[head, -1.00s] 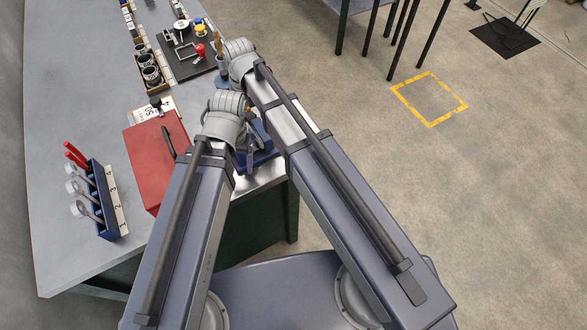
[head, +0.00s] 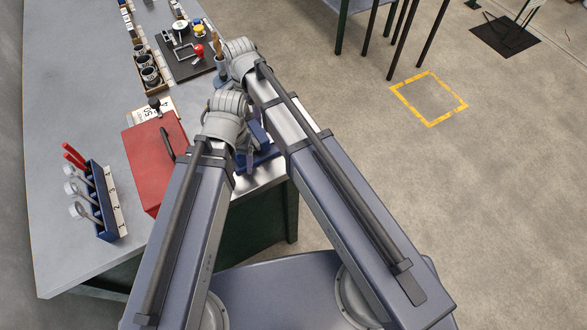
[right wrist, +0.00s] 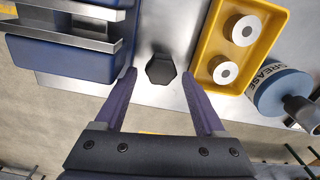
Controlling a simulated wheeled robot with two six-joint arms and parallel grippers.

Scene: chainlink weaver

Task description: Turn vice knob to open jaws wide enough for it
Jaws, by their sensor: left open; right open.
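In the right wrist view, the blue vice (right wrist: 65,60) is at the upper left, with two steel jaw bars (right wrist: 60,28) and a gap between them. A black faceted knob (right wrist: 161,69) shows to the right of the vice. My right gripper (right wrist: 159,76) is open, its two purple fingers on either side of the knob with visible gaps. Contact is not seen. In the head view, the vice (head: 264,156) is mostly hidden by my arms. My left gripper (head: 246,156) is partly visible beside the vice, below its wrist. My right gripper is hidden there behind its wrist.
A yellow tray (right wrist: 207,82) with two pale rings and a grease can (right wrist: 277,92) stand right of the knob. In the head view, a red box (head: 152,158) and a blue tool rack (head: 101,198) are left of my left arm.

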